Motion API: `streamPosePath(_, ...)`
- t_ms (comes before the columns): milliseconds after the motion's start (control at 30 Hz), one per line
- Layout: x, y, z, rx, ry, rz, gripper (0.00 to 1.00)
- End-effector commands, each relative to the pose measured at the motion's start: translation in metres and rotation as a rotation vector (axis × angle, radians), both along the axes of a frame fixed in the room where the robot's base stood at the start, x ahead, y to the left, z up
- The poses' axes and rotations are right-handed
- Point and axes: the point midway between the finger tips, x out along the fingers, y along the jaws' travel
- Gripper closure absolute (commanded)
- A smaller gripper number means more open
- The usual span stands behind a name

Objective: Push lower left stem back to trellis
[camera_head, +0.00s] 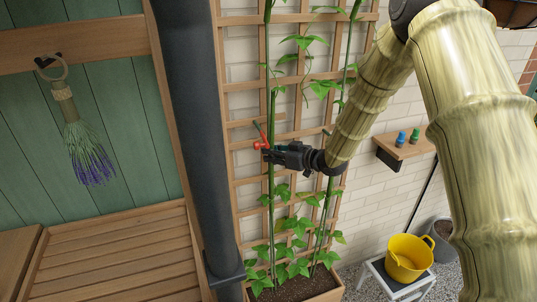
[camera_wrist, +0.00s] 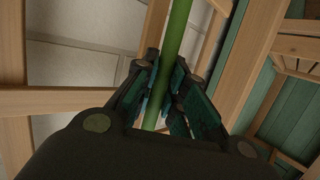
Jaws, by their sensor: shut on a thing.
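The wooden trellis (camera_head: 231,128) stands against a white brick wall, above a wooden planter (camera_head: 327,295). The left stem (camera_head: 271,192) is green and runs up the left part of the trellis. My gripper (camera_head: 268,151) is at this stem, at mid height of the trellis. In the wrist view the fingers (camera_wrist: 165,97) are closed around the green stem (camera_wrist: 178,35), which runs between them. A red item (camera_head: 262,139) shows at the fingertips; I cannot tell whether it is a clip. A second stem (camera_head: 325,210) rises to the right.
A dark drainpipe (camera_head: 190,120) stands just left of the trellis. A small shelf (camera_head: 405,148) with a blue and a green item is on the right. A yellow bucket (camera_head: 408,258) stands on a white stool. A wooden bench (camera_head: 115,255) and hanging lavender (camera_head: 88,150) are at the left.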

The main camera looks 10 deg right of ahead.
Motion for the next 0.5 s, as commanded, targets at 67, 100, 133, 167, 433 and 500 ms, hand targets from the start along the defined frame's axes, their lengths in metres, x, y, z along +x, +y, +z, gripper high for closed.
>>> streamPosePath(67,0.003,-0.0009,0.0036,0.001,-0.008,-0.003,0.78)
streamPosePath(100,0.003,-0.0009,0.0036,0.001,-0.008,-0.003,0.71)
streamPosePath(133,0.0028,-0.0008,0.0034,0.001,-0.008,-0.003,0.66)
streamPosePath(167,0.0027,-0.0007,0.0032,0.001,-0.007,-0.002,0.66)
streamPosePath(433,0.0017,0.0002,0.0024,0.001,-0.005,0.0,0.66)
streamPosePath(500,0.0004,-0.001,0.003,0.001,-0.005,0.0,0.66)
